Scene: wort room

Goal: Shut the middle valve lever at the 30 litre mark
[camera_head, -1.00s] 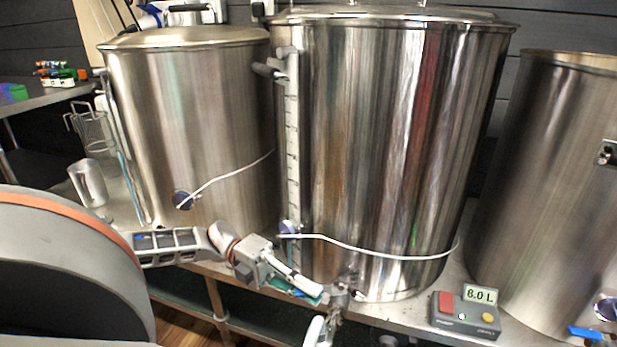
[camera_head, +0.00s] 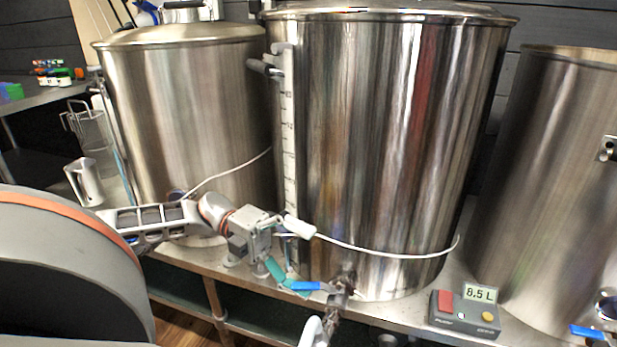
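The middle kettle (camera_head: 385,150) is a large steel vessel with a valve (camera_head: 343,290) low on its front. The valve's blue lever (camera_head: 308,286) points left from the valve body, roughly level. The sight gauge (camera_head: 289,150) runs up the kettle's left side; its liquid level is too small to read. A grey display box (camera_head: 463,315) reads 8.5 L. My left gripper (camera_head: 291,254) is above and left of the lever, fingers spread, one white finger high and a teal-padded one low. It appears apart from the lever and empty. My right gripper is out of view.
A left kettle (camera_head: 190,110) and right kettle (camera_head: 560,180) flank the middle one on a steel bench (camera_head: 390,312). A white cable (camera_head: 390,253) crosses the middle kettle's front. A white hose end (camera_head: 312,332) hangs below the valve. A metal jug (camera_head: 84,182) stands far left.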

